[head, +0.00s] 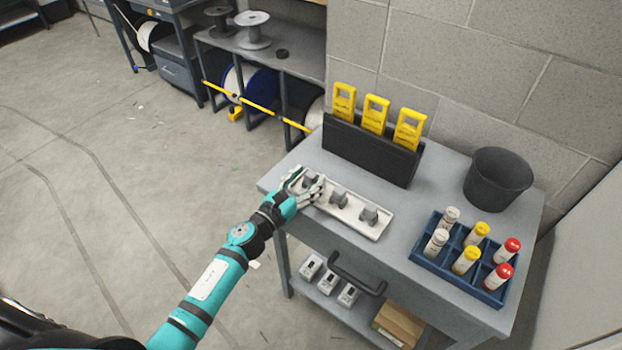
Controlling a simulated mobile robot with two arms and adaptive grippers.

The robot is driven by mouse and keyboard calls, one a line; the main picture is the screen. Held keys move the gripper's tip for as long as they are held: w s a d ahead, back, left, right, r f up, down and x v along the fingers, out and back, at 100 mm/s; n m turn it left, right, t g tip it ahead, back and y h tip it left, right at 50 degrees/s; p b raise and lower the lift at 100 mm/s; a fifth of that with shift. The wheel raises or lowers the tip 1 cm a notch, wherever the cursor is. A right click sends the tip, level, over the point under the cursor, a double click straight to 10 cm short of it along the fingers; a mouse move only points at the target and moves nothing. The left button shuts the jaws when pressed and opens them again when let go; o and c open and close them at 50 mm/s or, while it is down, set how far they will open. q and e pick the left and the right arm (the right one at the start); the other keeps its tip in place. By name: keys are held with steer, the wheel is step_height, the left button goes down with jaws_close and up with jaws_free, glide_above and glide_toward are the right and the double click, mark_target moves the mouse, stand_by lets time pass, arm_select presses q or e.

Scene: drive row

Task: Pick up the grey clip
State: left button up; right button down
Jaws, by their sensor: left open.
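A long white tray (378,232) lies on the grey table, with three grey clips standing in it in a row. One grey clip (338,195) is in the middle, and another grey clip (369,215) is at the right end. A third grey clip (311,181) is at the left end, partly hidden by my gripper. My left gripper (315,188) is open, with its fingers over the left end of the tray at the left clip. I cannot tell whether the fingers touch it. My right gripper is not in view.
A black holder (370,155) with three yellow tags stands behind the tray. A blue rack (460,278) with several capped bottles and a dark bucket (497,178) stand to the right. The lower shelf holds white devices (330,281) and a cardboard box (397,323). The floor at left is mostly clear.

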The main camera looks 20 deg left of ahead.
arm_select(q)
steer(key=shift+c, duration=0.3)
jaws_close()
